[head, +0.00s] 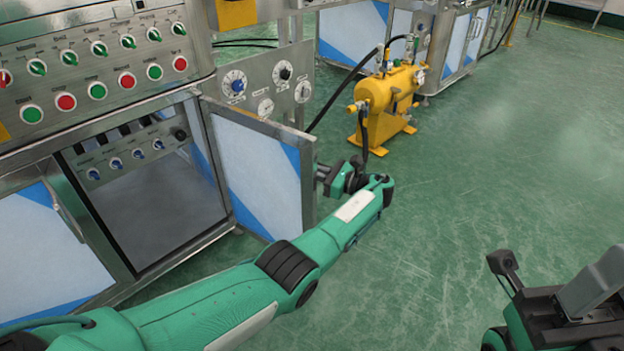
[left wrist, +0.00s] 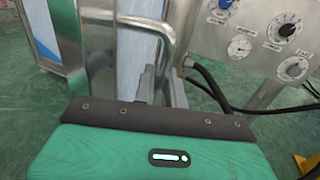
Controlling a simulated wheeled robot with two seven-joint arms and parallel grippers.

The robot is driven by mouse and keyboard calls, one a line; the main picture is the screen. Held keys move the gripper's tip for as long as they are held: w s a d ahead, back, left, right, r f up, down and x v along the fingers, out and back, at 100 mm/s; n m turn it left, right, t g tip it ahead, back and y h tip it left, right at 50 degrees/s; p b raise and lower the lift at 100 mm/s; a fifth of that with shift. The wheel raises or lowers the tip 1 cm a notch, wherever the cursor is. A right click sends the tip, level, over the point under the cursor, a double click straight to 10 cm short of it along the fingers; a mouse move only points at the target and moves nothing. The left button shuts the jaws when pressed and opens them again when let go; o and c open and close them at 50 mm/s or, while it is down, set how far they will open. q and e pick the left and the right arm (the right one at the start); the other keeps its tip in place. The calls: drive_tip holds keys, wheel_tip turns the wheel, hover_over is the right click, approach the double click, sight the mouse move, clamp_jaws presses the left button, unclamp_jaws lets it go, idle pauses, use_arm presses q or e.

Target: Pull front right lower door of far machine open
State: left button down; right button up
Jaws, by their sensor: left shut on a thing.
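The lower door (head: 258,172) of the machine is a metal frame with a white and blue panel. It stands swung out from the cabinet opening (head: 150,200), hinged on the right side of the opening. In the left wrist view, a bent metal bar handle (left wrist: 166,34) runs down the door. My left gripper (head: 324,173) is at the door's outer edge, and its fingers (left wrist: 160,88) are shut on the handle; the exact grip is partly hidden. My right gripper (head: 548,290) is partly in view at the lower right, and its finger gap is not clear.
Inside the cabinet is a small panel with blue knobs (head: 137,154). A control panel (head: 97,65) with buttons and switches is above. A second closed door (head: 45,250) is at left. A yellow tank unit (head: 388,100) with hoses stands behind. Green floor (head: 480,190) is clear at right.

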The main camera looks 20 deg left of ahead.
use_arm(q)
drive_tip(key=shift+w+f, duration=0.1)
drive_tip(key=shift+w, duration=0.15)
drive_tip(key=shift+a, duration=0.1)
drive_tip(key=c, duration=1.6)
unclamp_jaws()
drive_tip(key=shift+o, duration=0.2)
